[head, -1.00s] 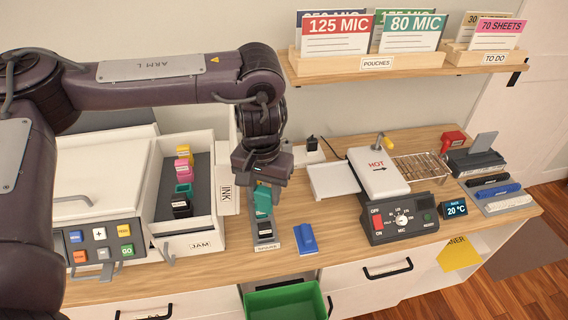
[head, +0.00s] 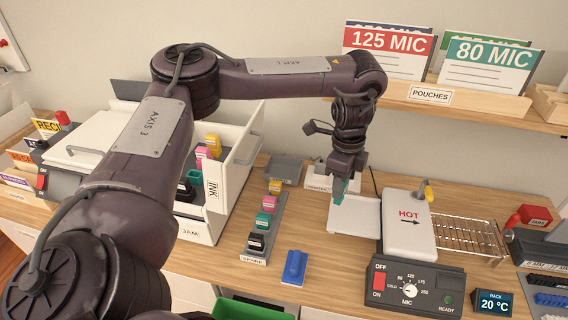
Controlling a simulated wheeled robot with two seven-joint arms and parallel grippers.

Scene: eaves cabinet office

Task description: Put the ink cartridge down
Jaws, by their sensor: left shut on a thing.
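My left gripper (head: 344,176) is shut on a teal ink cartridge (head: 339,190), which points down over the white feed tray (head: 352,222) of the laminator. The jaws hide much of the cartridge, and I cannot tell whether it touches the tray. The grey spare rack (head: 274,218) stands to the left, holding a yellow, a pink, a teal and a black cartridge in a row. The open white printer (head: 200,229) holds yellow and pink cartridges, with teal and black ones partly hidden by my left arm. My right gripper is out of view.
A shelf (head: 465,112) with pouch boxes overhangs the back right. A green bin (head: 250,308) is below the desk edge.

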